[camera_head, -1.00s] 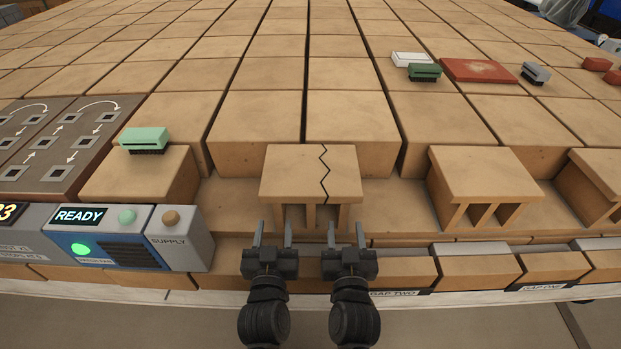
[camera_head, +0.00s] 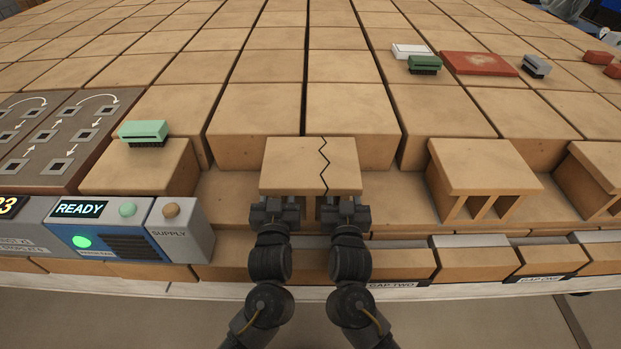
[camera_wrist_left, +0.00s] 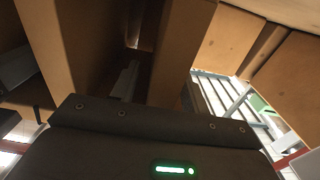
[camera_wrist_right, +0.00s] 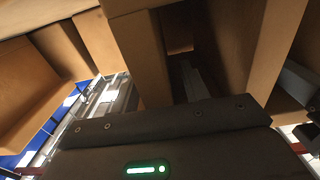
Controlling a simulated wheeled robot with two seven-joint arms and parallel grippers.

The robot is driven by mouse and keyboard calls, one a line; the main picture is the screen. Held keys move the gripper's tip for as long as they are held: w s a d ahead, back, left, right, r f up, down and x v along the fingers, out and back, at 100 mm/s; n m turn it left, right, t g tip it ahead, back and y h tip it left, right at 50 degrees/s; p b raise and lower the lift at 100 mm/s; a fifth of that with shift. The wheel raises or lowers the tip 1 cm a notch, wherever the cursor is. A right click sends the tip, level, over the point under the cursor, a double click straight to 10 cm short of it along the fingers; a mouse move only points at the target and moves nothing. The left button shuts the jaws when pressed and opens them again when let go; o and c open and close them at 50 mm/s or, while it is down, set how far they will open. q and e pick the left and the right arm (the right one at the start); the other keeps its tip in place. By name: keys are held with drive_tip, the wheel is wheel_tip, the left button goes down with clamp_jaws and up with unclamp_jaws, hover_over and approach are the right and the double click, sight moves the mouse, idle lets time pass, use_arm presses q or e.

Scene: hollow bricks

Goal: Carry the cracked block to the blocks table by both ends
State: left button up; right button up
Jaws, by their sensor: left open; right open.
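The cracked block (camera_head: 310,165) is a tan hollow block with a jagged black crack down its top, right of centre. It sits in the front row of the block wall. My left gripper (camera_head: 275,205) is at the front of its left part, and my right gripper (camera_head: 343,207) is at the front of its right part. Both are open, with their fingers reaching into the block's front hollows and mostly hidden beneath its top. In the left wrist view a finger (camera_wrist_left: 124,82) lies between tan walls. In the right wrist view a finger (camera_wrist_right: 187,80) does likewise.
Another hollow block (camera_head: 480,170) stands to the right, with a gap between. A control box reading READY (camera_head: 105,230) and a SUPPLY box (camera_head: 180,230) stand at front left. A green brush (camera_head: 144,132) lies on a block. A red slab (camera_head: 478,63) lies further back.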

use_arm(q)
drive_tip(key=shift+w, duration=0.6)
use_arm(e)
drive_tip(key=shift+w, duration=0.6)
use_arm(q)
drive_tip(key=shift+c, duration=0.3)
use_arm(e)
drive_tip(key=shift+c, duration=0.3)
use_arm(q)
clamp_jaws()
use_arm(e)
clamp_jaws()
